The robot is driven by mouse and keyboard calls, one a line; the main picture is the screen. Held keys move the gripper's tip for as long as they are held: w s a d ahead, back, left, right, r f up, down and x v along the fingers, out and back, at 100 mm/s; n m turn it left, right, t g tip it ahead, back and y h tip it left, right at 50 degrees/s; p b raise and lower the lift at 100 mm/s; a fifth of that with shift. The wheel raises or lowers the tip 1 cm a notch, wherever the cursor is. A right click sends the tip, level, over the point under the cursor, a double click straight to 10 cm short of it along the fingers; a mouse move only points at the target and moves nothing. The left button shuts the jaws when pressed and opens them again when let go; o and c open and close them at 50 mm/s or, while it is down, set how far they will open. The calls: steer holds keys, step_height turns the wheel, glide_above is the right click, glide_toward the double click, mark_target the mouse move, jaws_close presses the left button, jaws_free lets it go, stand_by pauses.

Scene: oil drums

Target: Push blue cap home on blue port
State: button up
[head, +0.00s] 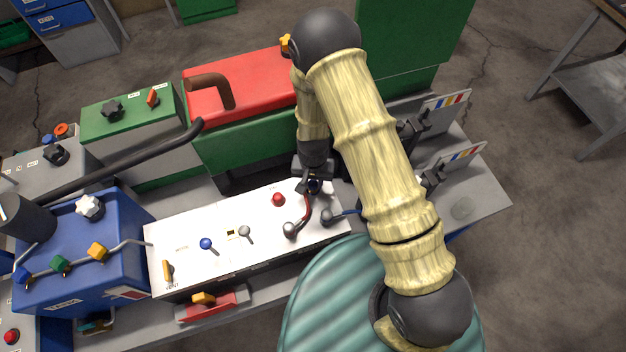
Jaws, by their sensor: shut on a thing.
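My gripper (314,186) points down at the back right part of a white panel (190,270). It is shut on a small dark blue piece (314,184), which looks like the blue cap; little of it shows between the fingers. The blue port cannot be made out; the gripper and arm cover that part of the panel. I cannot tell whether the cap touches a port or how far it sits on one. A blue ball knob (206,243) stands on the panel, well left of the gripper.
A grey ball end with a red hose (305,212) and another with a blue hose (345,213) lie close to the gripper. A red knob (278,199) stands just left. A red-topped green box (245,90) is behind; a green ribbed drum (330,300) is in front.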

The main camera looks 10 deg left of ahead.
mark_target(313, 183)
steer(key=shift+f+b, duration=0.5)
steer(key=shift+f, duration=0.1)
stand_by(0.3)
steer(key=o, duration=1)
steer(key=shift+s, duration=0.1)
steer(key=shift+r, duration=0.1)
steer(key=shift+r, duration=0.5)
step_height(313, 183, up, 16)
steer(key=b, duration=0.2)
steer(key=shift+r+b, duration=0.15)
steer(key=shift+b, duration=0.25)
